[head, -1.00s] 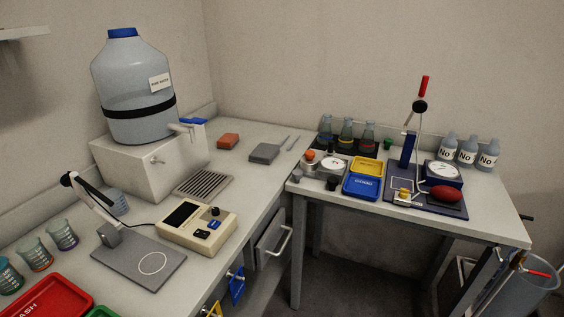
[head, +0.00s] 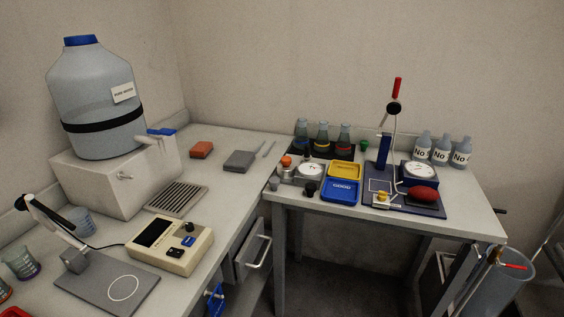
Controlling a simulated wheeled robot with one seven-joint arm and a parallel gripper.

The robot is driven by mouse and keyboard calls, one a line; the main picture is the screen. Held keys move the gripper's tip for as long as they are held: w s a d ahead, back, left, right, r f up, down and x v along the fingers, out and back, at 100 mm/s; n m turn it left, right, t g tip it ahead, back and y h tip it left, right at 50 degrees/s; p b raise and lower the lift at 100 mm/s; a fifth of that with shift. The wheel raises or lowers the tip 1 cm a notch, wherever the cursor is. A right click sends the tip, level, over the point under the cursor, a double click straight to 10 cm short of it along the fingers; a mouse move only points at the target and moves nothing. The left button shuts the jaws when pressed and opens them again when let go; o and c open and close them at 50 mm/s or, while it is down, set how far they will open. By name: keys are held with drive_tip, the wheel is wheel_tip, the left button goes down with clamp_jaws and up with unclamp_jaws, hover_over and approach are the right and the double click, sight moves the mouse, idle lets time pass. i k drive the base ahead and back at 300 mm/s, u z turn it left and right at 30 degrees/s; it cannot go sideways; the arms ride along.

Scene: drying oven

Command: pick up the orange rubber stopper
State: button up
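A small orange rubber stopper (head: 286,161) shows at the left end of the right-hand table (head: 465,226). It appears to sit on top of a small grey metal piece beside a round white dial (head: 312,168). Other small stoppers are near it: a grey one (head: 274,185) and a black one (head: 310,189) in front, and a green one (head: 364,145) farther back to the right. My gripper is not in view.
Right of the stopper lie a yellow tray (head: 345,171) and a blue tray (head: 341,190). Flasks (head: 322,138) stand behind it. A blue stand base (head: 425,208) holds a red bulb (head: 423,194). The left bench carries a large water bottle (head: 95,90) and a beige instrument (head: 170,245).

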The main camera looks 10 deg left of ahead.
sight(287, 161)
drive_tip(key=i, duration=0.85)
drive_tip(key=z, duration=0.05)
